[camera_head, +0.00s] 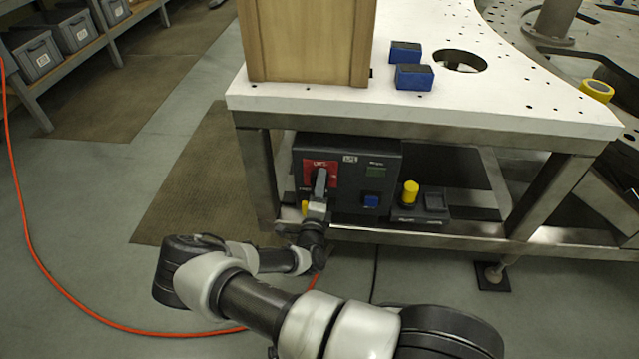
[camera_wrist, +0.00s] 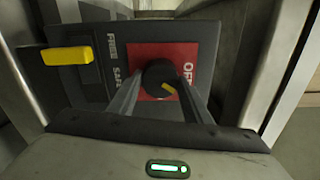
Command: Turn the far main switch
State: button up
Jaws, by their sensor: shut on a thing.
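A dark control box (camera_head: 352,160) sits under the white table, with a red plate (camera_head: 311,168) on its left part. In the wrist view a round black knob (camera_wrist: 156,74) with a yellow mark stands on the red plate (camera_wrist: 188,56). The mark slants toward the lower right of the picture. Partly hidden white lettering shows at the plate's right. My gripper (camera_head: 319,186) is at the red plate and hides the knob in the head view. In the wrist view my gripper's fingers (camera_wrist: 160,88) are shut on the knob, one on each side.
A yellow bar (camera_wrist: 67,55) sticks out left of the knob in the wrist view. A blue button (camera_head: 371,201) and a yellow knob (camera_head: 410,191) are to the right. The table's metal leg (camera_head: 258,175) stands close on the left. An orange cable (camera_head: 75,303) lies on the floor.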

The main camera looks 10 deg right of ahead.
jog(key=shift+s+n, duration=0.1)
jog(key=shift+n, duration=3.6)
jog(key=shift+d, duration=0.1)
jog(key=o, duration=1.1)
jog(key=shift+c, duration=0.2)
jog(key=shift+r, duration=0.1)
